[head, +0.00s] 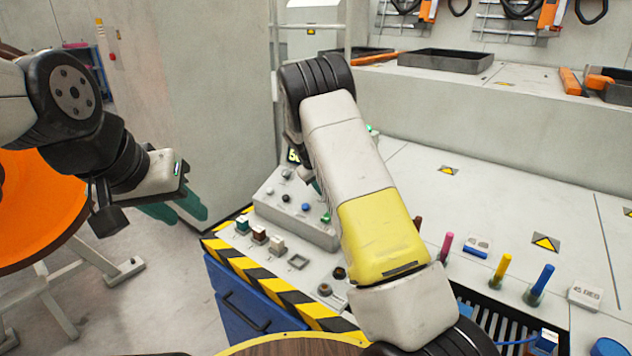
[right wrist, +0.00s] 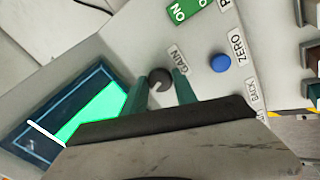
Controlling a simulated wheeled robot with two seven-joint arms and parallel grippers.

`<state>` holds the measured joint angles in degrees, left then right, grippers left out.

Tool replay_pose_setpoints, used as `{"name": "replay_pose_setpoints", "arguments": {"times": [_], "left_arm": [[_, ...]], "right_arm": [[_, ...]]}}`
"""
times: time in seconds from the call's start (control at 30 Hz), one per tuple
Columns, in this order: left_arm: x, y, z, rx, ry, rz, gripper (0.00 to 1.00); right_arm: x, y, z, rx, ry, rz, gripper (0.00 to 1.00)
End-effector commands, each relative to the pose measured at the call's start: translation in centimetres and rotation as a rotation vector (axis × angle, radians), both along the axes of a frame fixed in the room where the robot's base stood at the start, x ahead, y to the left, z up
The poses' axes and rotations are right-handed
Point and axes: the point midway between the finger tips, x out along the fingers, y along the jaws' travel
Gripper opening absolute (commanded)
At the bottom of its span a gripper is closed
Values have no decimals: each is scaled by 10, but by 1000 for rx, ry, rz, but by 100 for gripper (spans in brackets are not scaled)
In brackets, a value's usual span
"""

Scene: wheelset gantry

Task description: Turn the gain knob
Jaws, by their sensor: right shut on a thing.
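The gain knob (right wrist: 159,77) is a small dark round knob with a light mark, beside the GAIN label (right wrist: 180,60) on the grey control panel (right wrist: 112,42). My right gripper (right wrist: 161,84) has one green finger on each side of the knob and is shut on it. In the head view my right arm hides most of that gripper and part of the control box (head: 283,217). My left gripper (head: 188,213) hangs empty left of the console, its teal fingers apart.
A blue ZERO button (right wrist: 220,63), a green ON label (right wrist: 184,10) and a lit green display (right wrist: 95,112) lie near the knob. Coloured pegs (head: 503,265) stand on the console at right. An orange wheel (head: 35,205) stands at far left.

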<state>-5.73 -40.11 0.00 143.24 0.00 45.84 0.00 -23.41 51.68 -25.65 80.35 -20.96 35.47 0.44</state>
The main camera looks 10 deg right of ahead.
Motion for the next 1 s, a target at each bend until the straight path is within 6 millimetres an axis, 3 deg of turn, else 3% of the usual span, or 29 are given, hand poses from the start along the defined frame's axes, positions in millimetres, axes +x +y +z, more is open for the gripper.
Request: {"name": "replay_pose_setpoints", "arguments": {"times": [0.03,0.13,0.47,1.0], "left_arm": [[0,0,0,0,0,0,36],[0,0,0,0,0,0,36],[0,0,0,0,0,0,36],[0,0,0,0,0,0,36]], "right_arm": [[2,1,2,1,-5,3,36],[1,1,2,1,-5,2,55],[0,1,2,-1,-2,2,55],[-25,26,66,0,-3,2,55]]}}
